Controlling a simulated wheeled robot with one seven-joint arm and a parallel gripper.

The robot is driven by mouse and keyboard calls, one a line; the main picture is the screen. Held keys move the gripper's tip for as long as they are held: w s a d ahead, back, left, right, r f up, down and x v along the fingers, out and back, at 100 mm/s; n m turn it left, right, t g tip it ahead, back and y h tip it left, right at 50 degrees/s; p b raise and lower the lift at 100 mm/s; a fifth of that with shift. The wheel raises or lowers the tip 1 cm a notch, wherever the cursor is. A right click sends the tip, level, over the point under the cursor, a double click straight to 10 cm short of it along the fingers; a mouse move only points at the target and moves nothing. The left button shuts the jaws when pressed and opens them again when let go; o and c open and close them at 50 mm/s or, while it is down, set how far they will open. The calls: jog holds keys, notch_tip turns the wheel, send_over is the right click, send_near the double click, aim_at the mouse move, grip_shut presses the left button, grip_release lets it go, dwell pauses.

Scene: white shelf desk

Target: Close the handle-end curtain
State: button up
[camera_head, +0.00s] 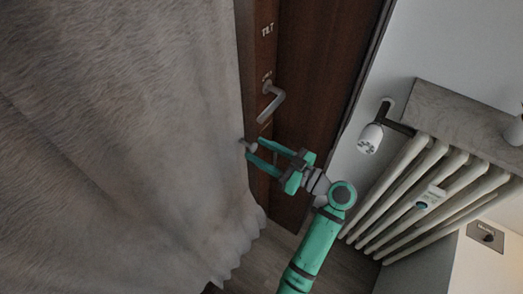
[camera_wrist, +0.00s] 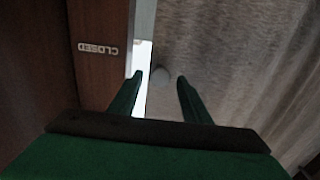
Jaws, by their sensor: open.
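The grey curtain (camera_head: 130,130) hangs over the left half of the head view, its edge beside the dark wooden frame. It fills the right of the wrist view (camera_wrist: 240,60). A small round grey knob (camera_head: 248,146) is at the curtain's edge; it also shows in the wrist view (camera_wrist: 161,77). My green gripper (camera_head: 256,150) is at this edge, pointing left. In the wrist view its open fingers (camera_wrist: 160,79) stand on either side of the knob. I cannot tell if either finger touches it.
A metal handle (camera_head: 271,103) sticks out from the dark wooden frame (camera_head: 320,60) just above my gripper. A white radiator (camera_head: 430,190) with a valve (camera_head: 370,139) and a grey ledge (camera_head: 465,115) are to the right. The wrist view shows a "CLOSED" label (camera_wrist: 98,48).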

jog(key=shift+c, duration=0.4)
grip_shut()
jog(key=shift+w+d, duration=0.65)
jog(key=shift+w, duration=0.25)
jog(key=shift+w+d, duration=0.6)
jog(key=shift+w, duration=0.25)
jog(key=shift+o, duration=0.4)
grip_release()
jog(key=v, duration=1)
jog(key=shift+s+d, duration=0.2)
jog(key=shift+d, duration=0.15)
